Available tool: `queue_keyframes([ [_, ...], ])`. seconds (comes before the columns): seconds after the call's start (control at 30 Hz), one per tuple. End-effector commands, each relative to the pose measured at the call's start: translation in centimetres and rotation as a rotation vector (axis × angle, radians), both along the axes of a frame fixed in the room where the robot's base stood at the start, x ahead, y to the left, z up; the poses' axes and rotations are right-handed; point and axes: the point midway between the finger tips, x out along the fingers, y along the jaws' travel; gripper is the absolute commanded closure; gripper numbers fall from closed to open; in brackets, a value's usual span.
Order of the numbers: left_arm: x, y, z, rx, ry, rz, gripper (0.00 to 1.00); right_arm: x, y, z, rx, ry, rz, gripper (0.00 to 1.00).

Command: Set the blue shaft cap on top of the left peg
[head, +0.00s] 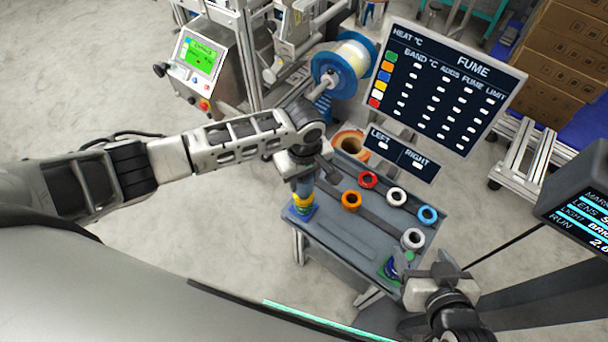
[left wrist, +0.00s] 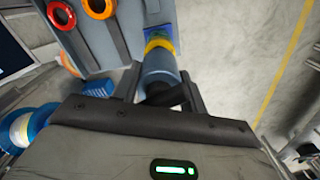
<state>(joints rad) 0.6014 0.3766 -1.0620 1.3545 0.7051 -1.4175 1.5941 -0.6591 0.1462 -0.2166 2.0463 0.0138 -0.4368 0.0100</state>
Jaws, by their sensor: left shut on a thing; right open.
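My left gripper (head: 307,175) is over the left front corner of the table, shut on a blue-grey cylinder that looks like the blue shaft cap (left wrist: 158,66). Directly below it is the left peg's stack, with a yellow ring (head: 303,201) over a blue square base (head: 301,213). The yellow ring also shows in the left wrist view (left wrist: 158,43). The cylinder lines up with the ring; I cannot tell whether it rests on it. The peg's shaft is hidden. My right gripper (head: 432,272) is open and empty beside the right stand (head: 392,270), which has green and blue parts.
A LEFT/RIGHT sign (head: 402,155) stands behind the table.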

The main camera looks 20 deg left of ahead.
Motion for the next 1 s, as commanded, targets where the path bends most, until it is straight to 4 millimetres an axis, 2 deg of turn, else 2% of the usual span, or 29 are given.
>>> queue_keyframes([
  [1.0, 0.0, -0.1, -2.0, -0.001, -0.001, 0.0, 0.87, -0.3, -0.2, -1.0, -0.006, 0.007, 0.005, 0.29],
])
